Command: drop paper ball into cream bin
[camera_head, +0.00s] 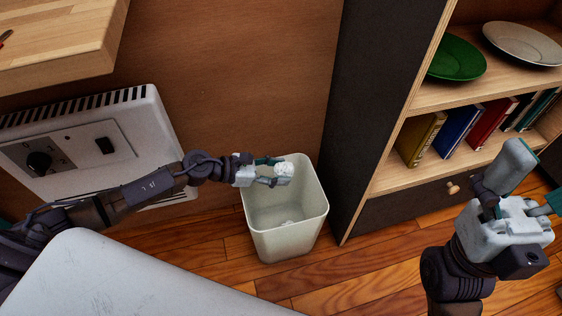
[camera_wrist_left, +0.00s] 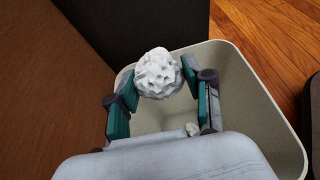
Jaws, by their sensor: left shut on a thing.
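The white crumpled paper ball (camera_head: 284,169) is between the fingertips of my left gripper (camera_head: 275,172), which is shut on it. In the left wrist view the ball (camera_wrist_left: 158,73) sits between the teal fingers (camera_wrist_left: 160,85). The cream bin (camera_head: 286,243) stands on the floor below, with its open top facing up. The gripper and ball are over the bin's opening, near its back rim. The bin's wall (camera_wrist_left: 245,95) also surrounds the fingers in the left wrist view. My right gripper (camera_head: 530,180) is open and empty at the right, away from the bin.
A small white scrap (camera_head: 288,222) lies inside the bin. A dark-sided shelf (camera_head: 375,100) with plates and books stands close to the bin's right. A white wall heater (camera_head: 90,150) is at the left. Wooden floor (camera_head: 365,275) is clear in front.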

